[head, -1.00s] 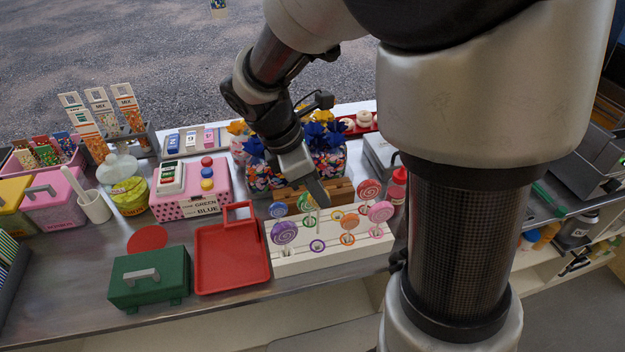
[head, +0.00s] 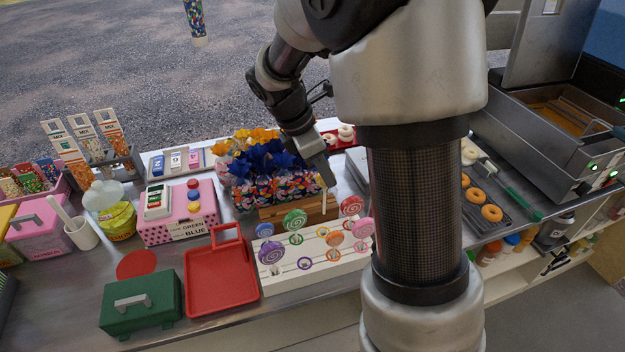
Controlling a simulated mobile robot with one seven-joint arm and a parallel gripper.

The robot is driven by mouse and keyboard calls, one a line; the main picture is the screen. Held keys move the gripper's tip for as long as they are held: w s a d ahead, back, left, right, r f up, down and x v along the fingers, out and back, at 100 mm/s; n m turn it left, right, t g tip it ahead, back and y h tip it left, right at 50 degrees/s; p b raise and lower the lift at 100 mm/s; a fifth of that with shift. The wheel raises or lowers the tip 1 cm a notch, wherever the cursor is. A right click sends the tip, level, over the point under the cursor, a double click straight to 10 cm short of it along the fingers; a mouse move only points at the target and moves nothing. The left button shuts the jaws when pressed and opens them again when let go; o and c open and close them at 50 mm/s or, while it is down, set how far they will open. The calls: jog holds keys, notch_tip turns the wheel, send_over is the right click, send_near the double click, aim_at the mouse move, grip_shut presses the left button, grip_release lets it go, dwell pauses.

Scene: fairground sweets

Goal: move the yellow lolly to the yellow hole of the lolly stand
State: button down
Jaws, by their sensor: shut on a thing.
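The white lolly stand (head: 300,284) stands at the counter's front, with coloured rings around its holes. Its yellow ring (head: 323,231) is in the back row and looks empty. Purple (head: 271,252), blue (head: 264,230), green (head: 294,219), red-pink (head: 351,205), pink (head: 363,228) and orange (head: 335,239) lollies stand upright in it. My gripper (head: 325,180) is above and behind the stand, in front of the blue flowers. It is shut on a lolly whose pale stick (head: 323,202) hangs below the fingers. Its head is hidden, and no yellow lolly shows elsewhere.
A wooden crate (head: 297,213) of patterned bags with blue and yellow tops stands close behind the stand. A red tray (head: 218,283) lies left of it, beside a green box (head: 142,302). The fryer (head: 555,130) is at the right.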

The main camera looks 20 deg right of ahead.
aim_at(325, 196)
jog(key=shift+f+b, duration=2.95)
jog(key=shift+f, duration=0.3)
jog(key=shift+f, duration=0.5)
jog(key=shift+f+b, duration=0.4)
jog(key=shift+f, duration=0.25)
jog(key=shift+f, duration=0.5)
